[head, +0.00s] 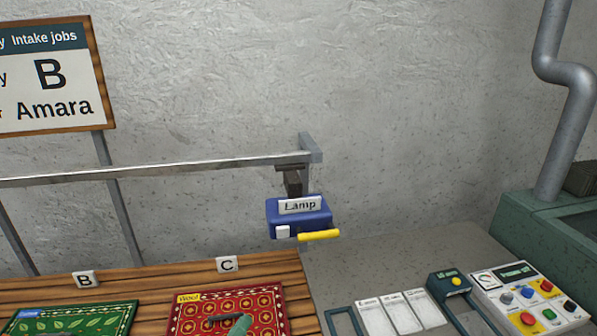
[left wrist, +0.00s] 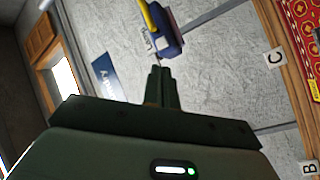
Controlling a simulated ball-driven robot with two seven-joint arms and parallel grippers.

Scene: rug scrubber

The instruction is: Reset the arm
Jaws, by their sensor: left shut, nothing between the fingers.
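My left gripper (left wrist: 160,78) shows in the left wrist view with its two dark fingers together and nothing between them. In that view its tips point toward the blue lamp unit (left wrist: 168,30) and the wall, and appear apart from both. In the head view the lamp unit (head: 298,217), labelled "Lamp" with a yellow handle, hangs from a grey rail. A green tip (head: 240,327) shows at the bottom edge over the red rug; I cannot tell whether it is part of my gripper. My right gripper is not in view.
A wooden table holds a green rug (head: 75,318) by label B and a red patterned rug (head: 272,302) by label C. A button panel (head: 530,297) and white cards (head: 400,310) lie at right. A grey pipe (head: 565,95) stands beyond. A sign (head: 52,78) hangs at left.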

